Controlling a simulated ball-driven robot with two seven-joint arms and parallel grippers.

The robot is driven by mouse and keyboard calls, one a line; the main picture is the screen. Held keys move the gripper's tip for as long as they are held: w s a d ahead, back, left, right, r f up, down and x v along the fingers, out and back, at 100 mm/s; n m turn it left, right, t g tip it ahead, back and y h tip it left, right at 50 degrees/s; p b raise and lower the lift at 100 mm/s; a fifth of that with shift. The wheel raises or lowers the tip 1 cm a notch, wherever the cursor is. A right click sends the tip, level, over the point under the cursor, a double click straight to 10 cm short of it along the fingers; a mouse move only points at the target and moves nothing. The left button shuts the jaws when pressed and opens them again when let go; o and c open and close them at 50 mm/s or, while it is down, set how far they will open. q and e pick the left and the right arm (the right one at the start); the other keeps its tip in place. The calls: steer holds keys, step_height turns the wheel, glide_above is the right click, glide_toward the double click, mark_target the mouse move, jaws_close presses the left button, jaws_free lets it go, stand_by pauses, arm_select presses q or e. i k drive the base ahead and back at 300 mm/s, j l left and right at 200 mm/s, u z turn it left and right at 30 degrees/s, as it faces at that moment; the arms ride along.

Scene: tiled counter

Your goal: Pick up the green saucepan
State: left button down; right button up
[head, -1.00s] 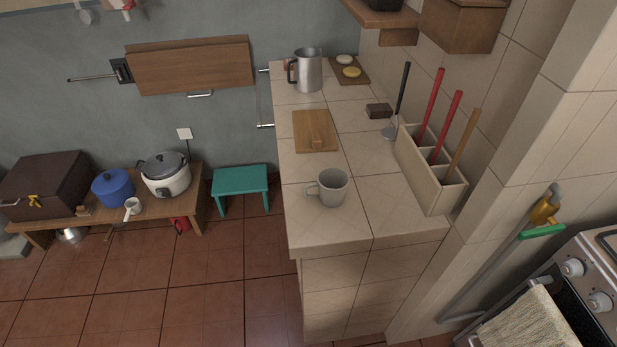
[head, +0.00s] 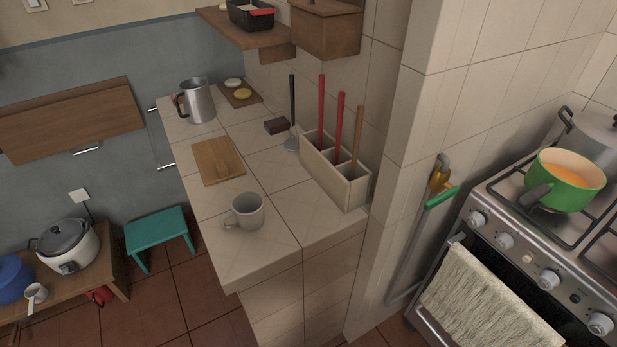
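The green saucepan (head: 574,196) stands on the stove (head: 494,210) at the right of the head view. It is green outside and pale inside, with orange contents (head: 566,174). Its dark handle (head: 538,194) points toward the lower left, over the stove's front. Neither of my grippers shows in the view, so nothing is seen near the pan.
A large grey pot (head: 592,132) stands behind the saucepan. A towel (head: 486,300) hangs on the oven front. A tiled wall end separates the stove from the tiled counter (head: 262,262), which holds a mug (head: 247,211), a utensil box (head: 333,172) and a metal jug (head: 197,101).

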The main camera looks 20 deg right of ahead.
mark_target(548, 189)
steer(key=z, duration=2)
steer(key=u, duration=1.5)
steer(key=z, duration=1.5)
steer(key=i+l+u, duration=0.25)
steer(key=l+u, duration=0.25)
steer(key=l, duration=0.15)
steer(key=i+l+u, duration=0.1)
steer(key=l+u, duration=0.15)
steer(key=l, duration=0.15)
